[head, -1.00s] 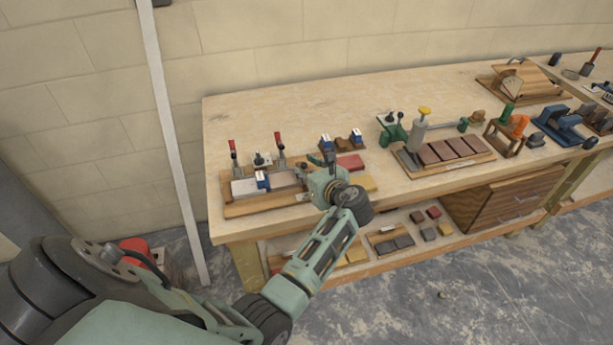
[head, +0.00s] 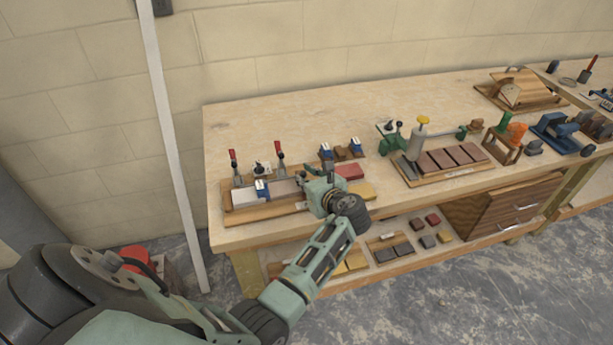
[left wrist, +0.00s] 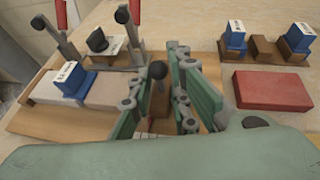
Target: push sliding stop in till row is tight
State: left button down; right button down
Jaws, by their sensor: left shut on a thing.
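The wooden jig (head: 236,217) lies at the left end of the bench. A row of pale grey bars sits on it, with a white bar (head: 244,195) at the left and a grey bar (left wrist: 112,90) to its right. A blue block (left wrist: 76,80) with a white label sits on the row. My left gripper (left wrist: 158,100) is at the right end of the row. Its fingers are shut on the sliding stop, whose black knob (left wrist: 158,70) and brown body (left wrist: 154,124) show between them. The fingers partly hide the stop and the row's right end. My right gripper is not in view.
Red-handled clamps (head: 280,152) stand behind the row. A brown holder with two blue blocks (left wrist: 300,38) is behind right, and a red block (left wrist: 272,90) lies right of the gripper. A tray of brown tiles (head: 445,160) stands further right. The back left bench is clear.

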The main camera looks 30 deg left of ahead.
pick_arm(q)
jog(key=shift+s+a+r, duration=0.1)
jog(key=shift+s+a, duration=0.05)
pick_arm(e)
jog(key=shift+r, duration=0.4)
pick_arm(q)
jog(key=c, duration=1.9)
grip_release()
jog(key=shift+s, duration=0.1)
jog(key=v, duration=0.7)
jog(key=shift+s, duration=0.1)
